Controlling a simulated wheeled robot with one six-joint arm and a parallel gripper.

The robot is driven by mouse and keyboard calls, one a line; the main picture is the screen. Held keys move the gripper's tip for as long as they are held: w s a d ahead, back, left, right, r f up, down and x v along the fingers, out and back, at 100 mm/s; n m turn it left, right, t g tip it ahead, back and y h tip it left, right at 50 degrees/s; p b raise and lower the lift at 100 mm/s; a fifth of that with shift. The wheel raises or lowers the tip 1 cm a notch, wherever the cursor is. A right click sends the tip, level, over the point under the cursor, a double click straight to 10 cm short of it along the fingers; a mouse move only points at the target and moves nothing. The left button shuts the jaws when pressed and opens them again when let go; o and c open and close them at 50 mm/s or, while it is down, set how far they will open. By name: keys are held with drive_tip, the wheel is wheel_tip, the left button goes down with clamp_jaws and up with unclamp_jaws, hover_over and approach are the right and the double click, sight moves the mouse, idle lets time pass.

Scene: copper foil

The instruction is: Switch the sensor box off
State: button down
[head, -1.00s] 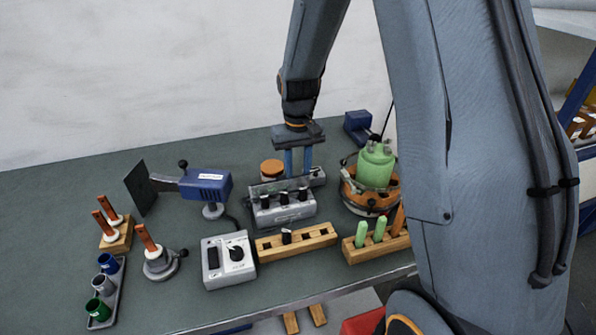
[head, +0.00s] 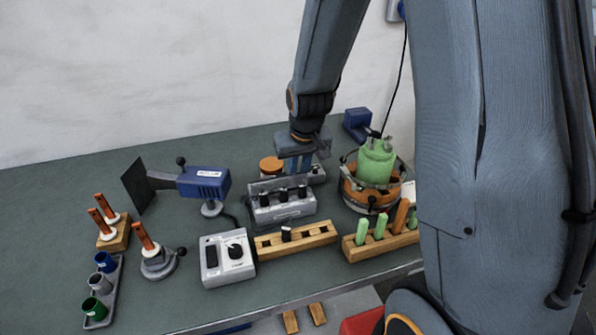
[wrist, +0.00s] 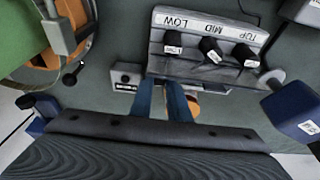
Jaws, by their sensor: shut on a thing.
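The likely sensor box is a grey box (head: 284,212) with three black plugs on it, in the middle of the bench. In the wrist view the box (wrist: 183,62) shows labels LOW, MID and TOP. A low grey strip with a small labelled block (wrist: 125,78) runs along its back side; I cannot tell whether they are joined. My gripper (head: 294,172) points down behind the box. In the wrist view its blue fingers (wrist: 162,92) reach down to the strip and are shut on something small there. The gripped part is hidden, and so is any switch position.
An orange-lidded jar (head: 271,167) stands close left of my fingers. A green vessel in an orange ring (head: 350,194) is to the right, a blue tool on a stand (head: 204,182) to the left. A white dial box (head: 228,258) and wooden racks (head: 318,235) are in front.

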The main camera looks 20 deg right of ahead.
drive_tip(key=shift+w+r, duration=0.1)
drive_tip(key=c, duration=1.7)
unclamp_jaws()
drive_tip(key=shift+b+v, duration=0.65)
drive_tip(key=shift+v, duration=3.25)
